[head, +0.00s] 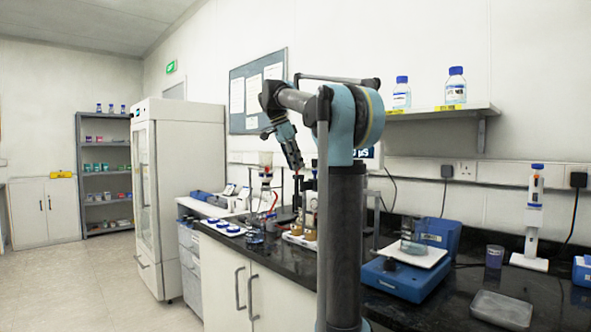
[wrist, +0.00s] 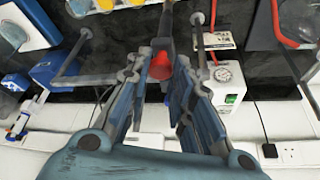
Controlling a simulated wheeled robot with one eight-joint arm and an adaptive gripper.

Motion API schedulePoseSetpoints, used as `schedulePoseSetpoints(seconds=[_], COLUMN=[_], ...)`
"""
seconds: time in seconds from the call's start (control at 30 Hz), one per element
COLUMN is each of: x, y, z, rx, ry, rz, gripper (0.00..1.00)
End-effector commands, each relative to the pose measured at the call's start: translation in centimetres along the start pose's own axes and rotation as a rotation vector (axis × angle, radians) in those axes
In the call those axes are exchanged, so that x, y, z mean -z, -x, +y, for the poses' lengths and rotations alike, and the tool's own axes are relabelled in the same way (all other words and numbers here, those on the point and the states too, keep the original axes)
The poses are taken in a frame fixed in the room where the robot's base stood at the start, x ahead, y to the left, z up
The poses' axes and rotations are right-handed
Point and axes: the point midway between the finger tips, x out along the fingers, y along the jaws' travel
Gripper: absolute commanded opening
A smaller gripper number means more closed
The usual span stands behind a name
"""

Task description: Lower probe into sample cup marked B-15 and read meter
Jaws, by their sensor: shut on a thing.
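My gripper (head: 297,168) is above the bench, pointing down. In the wrist view my gripper (wrist: 163,60) is shut on the probe (wrist: 161,66), which shows a red part between the fingers and a dark shaft beyond. Amber-filled sample cups (head: 310,234) stand on a white tray below my gripper; some also show at the top edge of the wrist view (wrist: 105,4). No B-15 mark is readable.
A blue balance (head: 405,275) with a beaker is to the right. A boxy device with a dial and green switch (wrist: 228,84) and red tubing (wrist: 278,25) are near the gripper in the wrist view.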

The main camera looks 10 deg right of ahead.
Motion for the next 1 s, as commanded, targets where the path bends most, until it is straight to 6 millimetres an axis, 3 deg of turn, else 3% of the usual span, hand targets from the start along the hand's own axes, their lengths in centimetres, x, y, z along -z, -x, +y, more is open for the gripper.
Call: schedulePoseSetpoints(seconds=[0.1, 0.13, 0.2, 0.23, 0.67, 1.0], x=[0.1, 0.1, 0.1, 0.1, 0.0, 0.0], y=[0.0, 0.0, 0.0, 0.0, 0.6, 6.1], z=[-0.4, -0.4, -0.3, -0.3, -0.2, -0.3], rx=[0.008, 0.008, 0.008, 0.007, 0.004, 0.005], ry=[0.0, 0.0, 0.0, 0.0, 0.001, 0.002], rz=[0.004, 0.004, 0.004, 0.003, 0.002, 0.002], gripper=[0.0, 0.24, 0.4, 0.42, 0.42, 0.42])
